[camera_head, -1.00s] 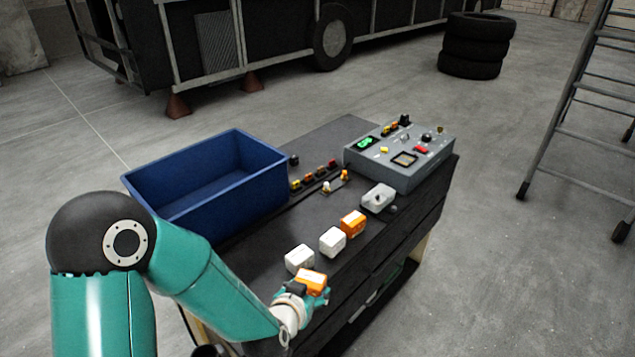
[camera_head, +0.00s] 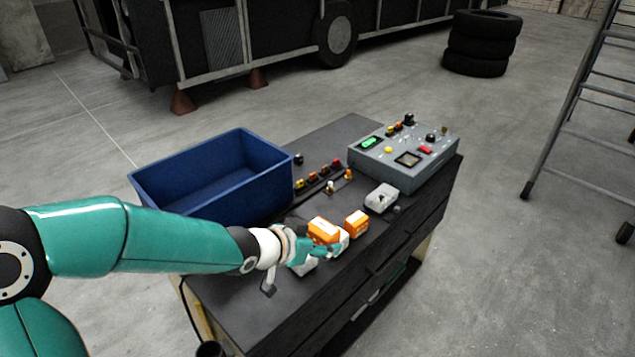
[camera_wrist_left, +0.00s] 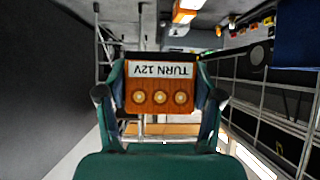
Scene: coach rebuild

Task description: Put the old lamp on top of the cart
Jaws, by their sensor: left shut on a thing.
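My left gripper (camera_head: 322,246) is shut on an orange lamp block (camera_head: 323,231). In the left wrist view the held lamp (camera_wrist_left: 160,88) sits between the two fingers and shows a white label reading TURN 12V and three round contacts. The gripper holds it over the black cart (camera_head: 345,133), above the row of small blocks; the gap to the top is hard to judge. A second orange and white block (camera_head: 356,223) stands just right of it. Two white blocks are partly hidden behind the gripper and lamp. My right gripper is not in view.
A blue bin (camera_head: 160,196) stands at the cart's left rear, a grey control box (camera_head: 420,171) at its right rear. A light grey switch box (camera_head: 381,197) and a row of small coloured parts lie between. Bare top shows near the front. A ladder (camera_head: 561,120) stands right.

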